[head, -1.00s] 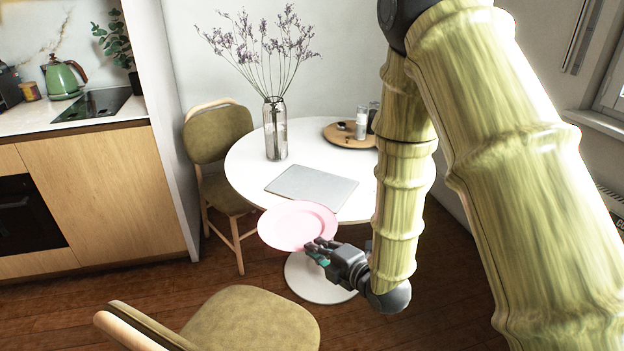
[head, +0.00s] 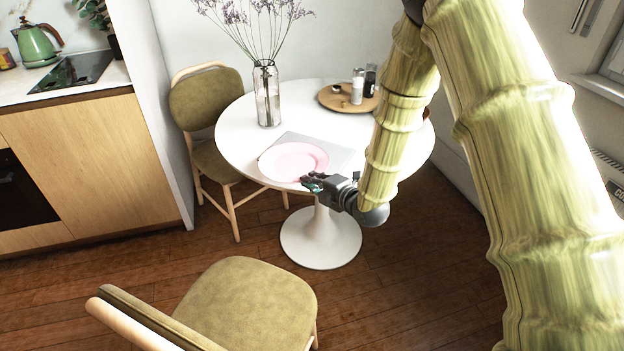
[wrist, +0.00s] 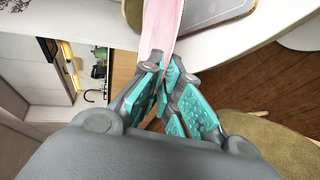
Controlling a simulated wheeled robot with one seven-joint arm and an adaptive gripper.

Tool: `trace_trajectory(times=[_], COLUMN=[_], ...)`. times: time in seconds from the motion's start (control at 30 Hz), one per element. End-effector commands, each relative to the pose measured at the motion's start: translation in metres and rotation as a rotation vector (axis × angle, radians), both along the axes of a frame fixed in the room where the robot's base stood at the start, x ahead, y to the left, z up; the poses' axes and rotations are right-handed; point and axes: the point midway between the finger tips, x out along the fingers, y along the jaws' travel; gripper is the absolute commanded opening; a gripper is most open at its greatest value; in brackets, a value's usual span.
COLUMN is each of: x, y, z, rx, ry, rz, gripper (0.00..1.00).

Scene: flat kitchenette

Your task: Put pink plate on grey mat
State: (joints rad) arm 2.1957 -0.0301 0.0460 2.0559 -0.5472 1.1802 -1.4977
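The pink plate (head: 290,162) is held at its near right rim by my gripper (head: 310,183). In the head view the plate covers much of the grey mat (head: 340,155), whose back and right parts still show. Whether the plate touches the mat or hovers above it, I cannot tell. In the wrist view the plate (wrist: 160,28) is seen nearly edge-on between the teal finger pads of my gripper (wrist: 168,78). The mat (wrist: 208,10) lies beyond it there, on the white table.
The round white table (head: 240,135) carries a glass vase (head: 267,95) of dried flowers and a wooden tray (head: 330,100) with shakers. A green chair (head: 208,105) stands at the table's left; another (head: 250,300) stands in front.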

Motion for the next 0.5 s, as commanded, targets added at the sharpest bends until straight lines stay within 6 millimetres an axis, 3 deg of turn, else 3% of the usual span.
trace_trajectory(times=[0.2,0.5], x=[0.03,0.044], y=[-0.001,-0.003], z=[-0.001,-0.005], rx=[0.0,0.002], ry=[-0.003,-0.001], rz=[0.002,0.001], gripper=[0.0,0.0])
